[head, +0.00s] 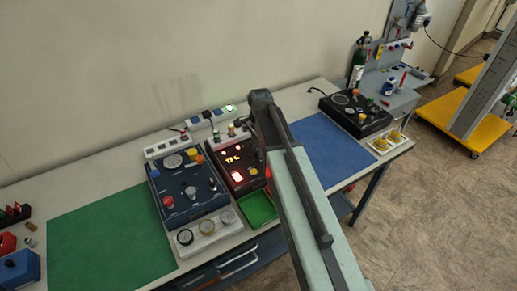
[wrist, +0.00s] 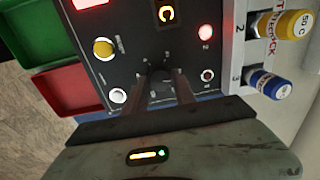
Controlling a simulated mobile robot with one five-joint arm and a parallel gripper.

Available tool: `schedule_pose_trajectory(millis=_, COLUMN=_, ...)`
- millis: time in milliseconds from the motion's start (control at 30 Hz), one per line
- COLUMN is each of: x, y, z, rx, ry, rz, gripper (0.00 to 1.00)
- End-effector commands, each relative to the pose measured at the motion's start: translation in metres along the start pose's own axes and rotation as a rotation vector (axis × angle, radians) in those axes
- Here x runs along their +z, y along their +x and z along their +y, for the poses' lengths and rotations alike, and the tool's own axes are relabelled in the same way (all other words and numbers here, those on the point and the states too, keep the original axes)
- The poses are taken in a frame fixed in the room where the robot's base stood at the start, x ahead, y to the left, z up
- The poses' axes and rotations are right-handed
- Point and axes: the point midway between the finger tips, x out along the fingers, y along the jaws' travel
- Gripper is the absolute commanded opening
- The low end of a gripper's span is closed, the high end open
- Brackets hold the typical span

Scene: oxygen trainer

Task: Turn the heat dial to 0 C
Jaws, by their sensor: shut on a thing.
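The dark heat panel (wrist: 125,20) fills the upper middle of the wrist view. It also shows in the head view (head: 229,177), with lit yellow characters and a red lit display. My gripper (wrist: 163,84) reaches onto the panel, its two dark fingers close together around a small dark knob, which I take to be the heat dial (wrist: 160,70). The fingers and shadow hide most of the knob, and I cannot read its setting. A lit orange "C" (wrist: 166,14) shows just above it. In the head view my arm hides the gripper.
A test block with a yellow "50 C" cylinder (wrist: 292,24) and a blue cylinder (wrist: 270,84) stands right. A green tray (head: 258,208) lies in front.

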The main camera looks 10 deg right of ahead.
Motion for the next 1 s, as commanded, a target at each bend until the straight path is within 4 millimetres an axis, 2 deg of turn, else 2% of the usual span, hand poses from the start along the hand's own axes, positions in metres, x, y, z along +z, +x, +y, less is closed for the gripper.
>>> schedule_pose_trajectory(millis=1000, x=-0.0016, y=-0.0001, z=-0.0054, rx=-0.005, ry=-0.962, rz=-0.036, gripper=0.0)
